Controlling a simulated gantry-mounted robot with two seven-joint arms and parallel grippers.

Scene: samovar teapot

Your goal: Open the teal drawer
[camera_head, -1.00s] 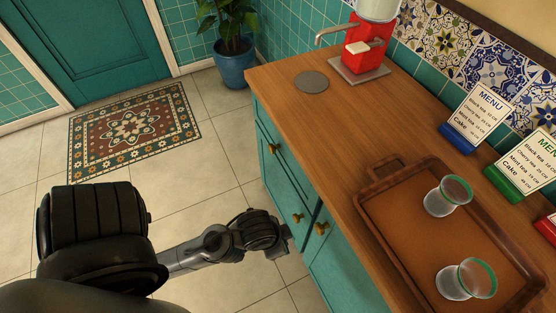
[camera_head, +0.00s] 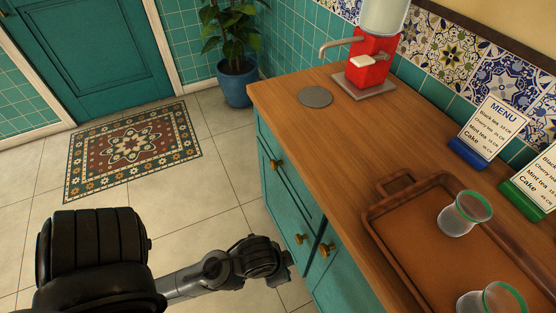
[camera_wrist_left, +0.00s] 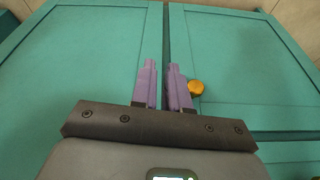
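The teal cabinet front (camera_head: 287,193) stands below the wooden counter, with a brass knob (camera_head: 277,166) on its upper panel. Two more brass knobs sit lower, one left (camera_head: 299,239) and one right (camera_head: 326,250) of a gap. I cannot tell for certain which panels are drawers. My left arm reaches in from the left, its wrist end just left of the lower knobs; its fingers do not show clearly there. In the left wrist view my left gripper (camera_wrist_left: 162,68) is slightly open and empty, pointing at the teal panels (camera_wrist_left: 245,55). A brass knob (camera_wrist_left: 196,88) shows just right of its right finger, not between the fingers.
The wooden counter (camera_head: 325,150) holds a brown tray (camera_head: 385,228) with two glasses, a grey disc (camera_head: 316,97), a red samovar (camera_head: 372,62) and menu stands (camera_head: 486,130). A potted plant (camera_head: 235,80) stands beyond the cabinet.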

